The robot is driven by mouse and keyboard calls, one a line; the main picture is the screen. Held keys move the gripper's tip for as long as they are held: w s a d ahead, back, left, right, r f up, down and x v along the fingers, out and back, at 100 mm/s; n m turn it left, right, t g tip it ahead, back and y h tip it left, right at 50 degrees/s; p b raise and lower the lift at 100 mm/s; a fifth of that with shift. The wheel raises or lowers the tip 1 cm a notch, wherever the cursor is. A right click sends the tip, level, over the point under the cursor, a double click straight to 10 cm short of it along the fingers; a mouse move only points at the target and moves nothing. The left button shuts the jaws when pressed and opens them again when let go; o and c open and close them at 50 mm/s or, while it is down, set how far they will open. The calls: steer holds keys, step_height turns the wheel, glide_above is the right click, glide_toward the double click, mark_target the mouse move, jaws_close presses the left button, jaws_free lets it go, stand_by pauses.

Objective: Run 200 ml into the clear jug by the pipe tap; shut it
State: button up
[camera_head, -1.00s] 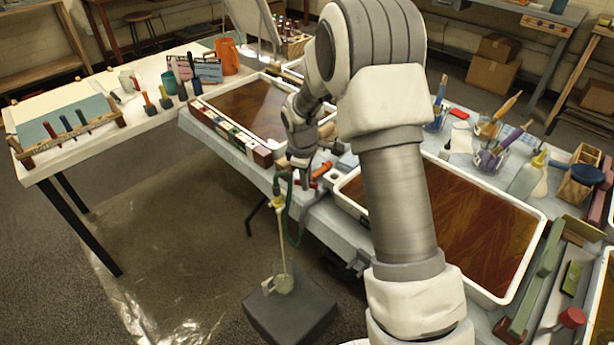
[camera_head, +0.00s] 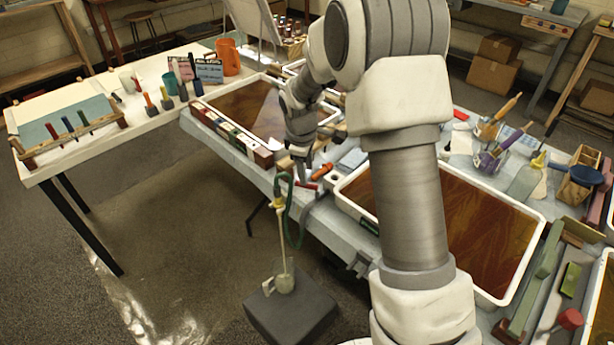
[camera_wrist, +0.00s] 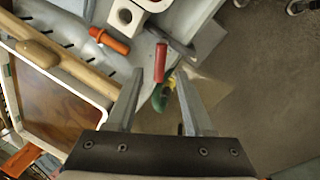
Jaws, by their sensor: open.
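A pale, see-through jug (camera_head: 285,281) stands on a dark grey block on the floor. A thin pale pipe (camera_head: 282,228) with a yellow fitting (camera_head: 278,203) rises above it, beside a green hose (camera_head: 290,215). A red handle (camera_head: 307,186), seemingly the tap's lever, is at the table's front edge. My gripper (camera_head: 301,172) is close above that handle. In the wrist view, the red handle (camera_wrist: 160,62) lies between the open fingers of my gripper (camera_wrist: 158,76), with no visible grip on it. The green hose (camera_wrist: 164,96) is below it. The jug's fill level cannot be read.
An orange-handled tool (camera_wrist: 109,40) and a white block with a hole (camera_wrist: 126,15) lie near my fingers. Marbling trays (camera_head: 460,220) stand on the table (camera_head: 345,236) to either side. The floor left of the grey block (camera_head: 290,312) is clear.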

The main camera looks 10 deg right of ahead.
step_height(320, 180, up, 12)
steer(key=s+a+p, duration=0.1)
steer(key=s, duration=0.1)
steer(key=shift+r+p, duration=0.2)
steer(key=shift+p, duration=0.2)
steer(key=shift+s+a, duration=0.1)
